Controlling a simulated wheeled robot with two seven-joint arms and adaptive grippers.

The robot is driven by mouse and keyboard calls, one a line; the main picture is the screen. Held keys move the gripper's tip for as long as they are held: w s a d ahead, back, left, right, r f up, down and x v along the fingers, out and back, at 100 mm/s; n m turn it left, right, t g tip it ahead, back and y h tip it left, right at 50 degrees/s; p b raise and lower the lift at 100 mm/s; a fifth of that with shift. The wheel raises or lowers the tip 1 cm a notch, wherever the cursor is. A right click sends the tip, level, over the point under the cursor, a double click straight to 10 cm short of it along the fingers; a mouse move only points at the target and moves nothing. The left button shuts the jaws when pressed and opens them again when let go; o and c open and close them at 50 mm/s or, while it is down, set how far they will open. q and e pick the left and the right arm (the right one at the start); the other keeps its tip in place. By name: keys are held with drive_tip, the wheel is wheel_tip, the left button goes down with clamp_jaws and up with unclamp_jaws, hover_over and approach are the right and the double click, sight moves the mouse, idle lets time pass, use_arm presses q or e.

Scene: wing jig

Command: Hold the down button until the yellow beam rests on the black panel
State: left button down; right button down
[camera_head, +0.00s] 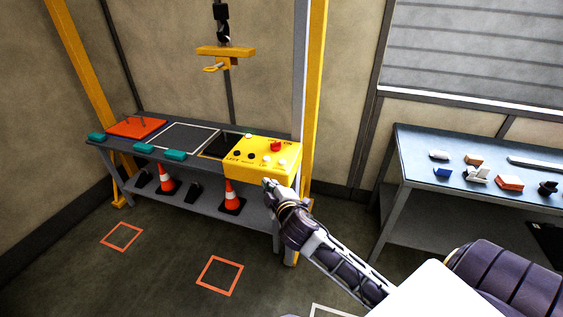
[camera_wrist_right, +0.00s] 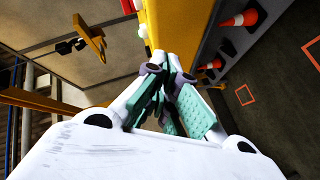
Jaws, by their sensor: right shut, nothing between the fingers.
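The yellow beam (camera_head: 226,51) hangs from a dark hoist hook above the bench, clear of everything below. It also shows in the right wrist view (camera_wrist_right: 90,38). The black panel (camera_head: 220,146) lies on the bench top just left of the yellow control box (camera_head: 245,170). The box carries a red button (camera_head: 276,146) and several white and black ones; I cannot read which is the down button. My right gripper (camera_head: 270,184) is shut and empty at the box's front edge; its teal-padded fingers show in the wrist view (camera_wrist_right: 172,62). I cannot tell whether it touches the box. My left gripper is out of view.
A grey white-outlined panel (camera_head: 183,136), an orange plate (camera_head: 136,127) and teal blocks (camera_head: 145,148) are on the bench. Orange cones (camera_head: 231,196) stand on its lower shelf. Yellow posts (camera_head: 313,90) flank it. A blue-topped table (camera_head: 420,150) with small parts stands right.

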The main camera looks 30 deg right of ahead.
drive_tip(key=w+a+r+n+t+y, duration=0.1)
drive_tip(key=w+a+r+n+y, duration=0.3)
drive_tip(key=r+n+y, duration=0.7)
drive_tip(key=w+a+r+n+t+y, duration=0.15)
drive_tip(key=a+r+n+y, duration=0.4)
drive_tip(key=n, duration=0.85)
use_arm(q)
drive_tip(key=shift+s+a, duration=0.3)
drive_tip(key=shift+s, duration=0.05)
use_arm(e)
drive_tip(key=w+d+f+n+g+h, duration=0.1)
drive_tip(key=d+n+g+h, duration=0.3)
drive_tip(key=d+n, duration=0.3)
drive_tip(key=w+d+f+n+g+h, duration=0.2)
drive_tip(key=d+n+g+h, duration=0.3)
drive_tip(key=d, duration=0.6)
drive_tip(key=shift+w+d+n+h, duration=0.3)
drive_tip(key=shift+n+h, duration=0.25)
drive_tip(key=shift+n, duration=0.65)
drive_tip(key=shift+f, duration=0.2)
